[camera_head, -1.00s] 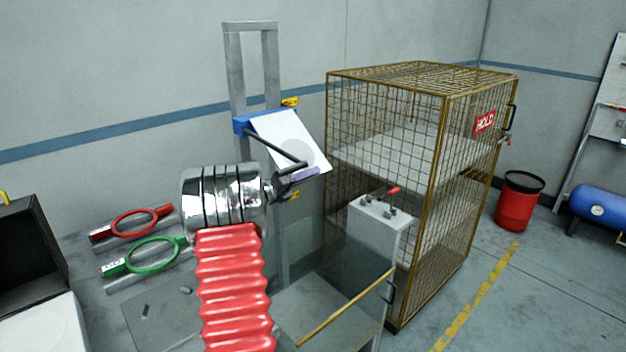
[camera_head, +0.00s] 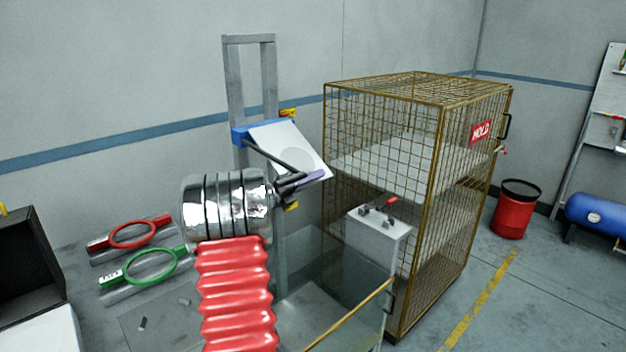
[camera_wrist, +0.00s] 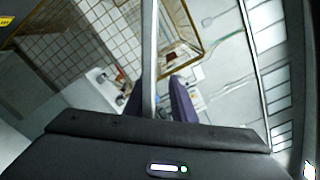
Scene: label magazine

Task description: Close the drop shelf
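The drop shelf (camera_head: 270,140) is a white panel with a pale grey disc, hinged at a blue bracket (camera_head: 240,134) on a grey post frame (camera_head: 236,80). It slopes down to the right. A dark strut shows in front of it. My gripper (camera_head: 314,178), with purple fingers, is at the shelf's low outer edge in the head view. In the wrist view my fingers (camera_wrist: 160,92) stand either side of a thin grey panel edge (camera_wrist: 149,50), probably the shelf. It lies close to the left finger, with a gap to the right one. Contact is unclear.
A brass mesh cage (camera_head: 425,120) with a red HOLD sign stands right of the shelf. A grey box (camera_head: 378,240) with a red lever and a glass-sided bin (camera_head: 325,300) are below. Red (camera_head: 132,235) and green (camera_head: 150,268) ring handles lie left.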

